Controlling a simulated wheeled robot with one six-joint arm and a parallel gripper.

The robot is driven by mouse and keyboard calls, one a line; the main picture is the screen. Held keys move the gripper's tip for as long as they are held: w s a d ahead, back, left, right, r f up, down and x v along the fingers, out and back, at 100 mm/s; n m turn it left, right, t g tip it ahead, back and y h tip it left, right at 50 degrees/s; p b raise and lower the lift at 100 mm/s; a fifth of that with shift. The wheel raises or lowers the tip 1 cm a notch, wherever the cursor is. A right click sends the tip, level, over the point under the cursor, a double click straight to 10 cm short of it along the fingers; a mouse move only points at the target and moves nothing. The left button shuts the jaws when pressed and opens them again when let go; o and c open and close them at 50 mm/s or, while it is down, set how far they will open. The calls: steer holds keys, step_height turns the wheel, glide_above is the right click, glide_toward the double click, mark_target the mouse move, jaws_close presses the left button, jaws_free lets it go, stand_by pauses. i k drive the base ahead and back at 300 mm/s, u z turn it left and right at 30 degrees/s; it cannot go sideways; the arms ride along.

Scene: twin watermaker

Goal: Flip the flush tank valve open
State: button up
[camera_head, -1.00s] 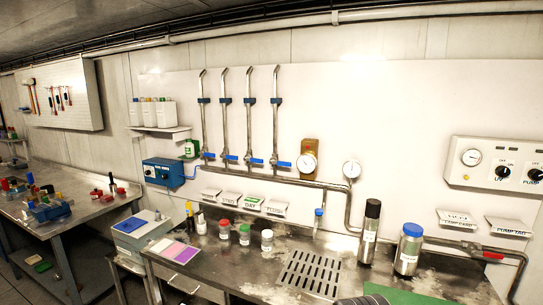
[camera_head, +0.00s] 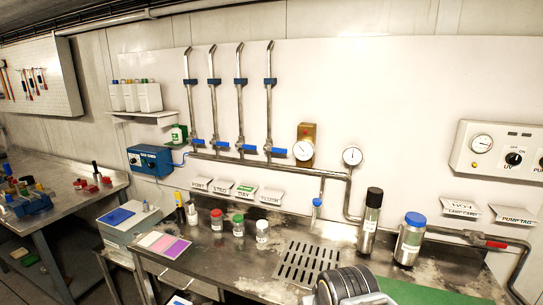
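Four vertical pipes on the white wall panel each carry a blue valve lever near the bottom. The levers are the far left one (camera_head: 197,141), the second (camera_head: 222,144), the third (camera_head: 249,147) and the far right one (camera_head: 276,151). All four lie roughly level, pointing right across their pipes. Small tags hang below, the rightmost tag (camera_head: 271,197) included; their print is too blurred to tell surely which valve is the flush tank's. A dark ribbed part, apparently of my arm, shows at the bottom edge. My gripper's fingers are not in view.
The steel bench (camera_head: 200,250) below holds small capped jars, a steel flask (camera_head: 370,222) and a blue-capped bottle (camera_head: 409,240). Two gauges (camera_head: 304,150) (camera_head: 352,156) sit right of the valves. A red-handled valve (camera_head: 490,243) is at the right. The wall before the levers is clear.

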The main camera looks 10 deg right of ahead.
mark_target(273, 150)
steer(key=u, duration=0.35)
steer(key=i, duration=0.95)
steer(key=u, duration=0.2)
